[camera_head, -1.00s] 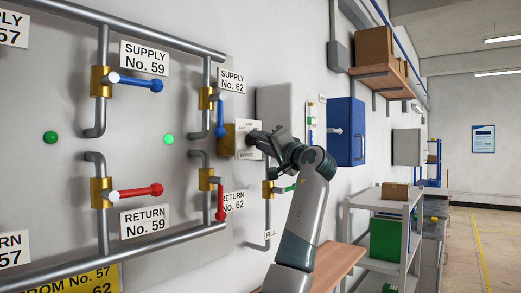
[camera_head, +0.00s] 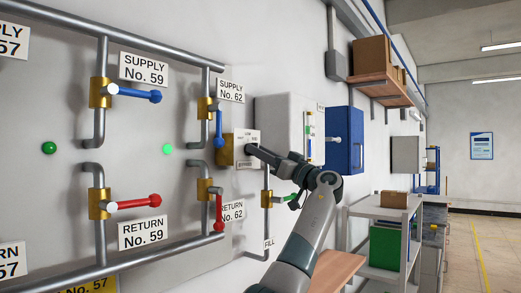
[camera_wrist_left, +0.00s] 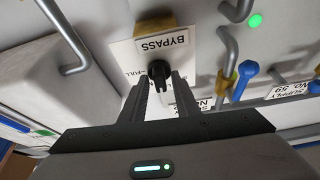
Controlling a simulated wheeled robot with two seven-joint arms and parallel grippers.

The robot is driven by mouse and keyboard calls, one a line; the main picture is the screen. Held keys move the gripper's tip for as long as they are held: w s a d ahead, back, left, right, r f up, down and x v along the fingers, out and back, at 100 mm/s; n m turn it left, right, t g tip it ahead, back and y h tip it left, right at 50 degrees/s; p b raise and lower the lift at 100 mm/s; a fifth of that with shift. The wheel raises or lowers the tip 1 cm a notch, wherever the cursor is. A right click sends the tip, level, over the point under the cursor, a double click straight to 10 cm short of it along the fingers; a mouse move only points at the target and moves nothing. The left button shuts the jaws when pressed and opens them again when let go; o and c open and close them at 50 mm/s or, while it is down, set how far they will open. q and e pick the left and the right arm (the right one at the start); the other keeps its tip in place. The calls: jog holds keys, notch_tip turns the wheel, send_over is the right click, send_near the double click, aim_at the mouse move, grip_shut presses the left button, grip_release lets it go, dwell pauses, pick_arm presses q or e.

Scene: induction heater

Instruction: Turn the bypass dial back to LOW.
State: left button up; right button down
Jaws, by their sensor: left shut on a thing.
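The bypass plate (camera_head: 245,137) is a white panel on a brass block (camera_head: 226,150), to the right of the green light on the wall. In the left wrist view the black bypass dial (camera_wrist_left: 162,71) sits below the BYPASS label, between the fingertips. A FULL mark shows partly beside my finger; the LOW mark is not readable, and I cannot tell the dial's setting. My left gripper (camera_head: 252,150) is shut on the dial, and its fingers (camera_wrist_left: 160,84) lie on either side of it. My right gripper is not in view.
The Supply No. 62 blue lever (camera_head: 219,130) and Return No. 62 red lever (camera_head: 219,212) hang close left of the plate. A green-handled fill valve (camera_head: 292,196) and grey cabinet (camera_head: 283,108) are close to my arm. A shelf rack (camera_head: 382,213) stands right.

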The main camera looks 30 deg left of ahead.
pick_arm(q)
jog(key=shift+n+g, duration=0.4)
jog(key=shift+n, duration=0.2)
jog(key=o, duration=0.7)
jog(key=shift+a, duration=0.1)
jog(key=b+v, duration=0.7)
jog(key=v, duration=1)
jog(key=shift+f+b, duration=0.25)
jog(key=shift+b, duration=0.15)
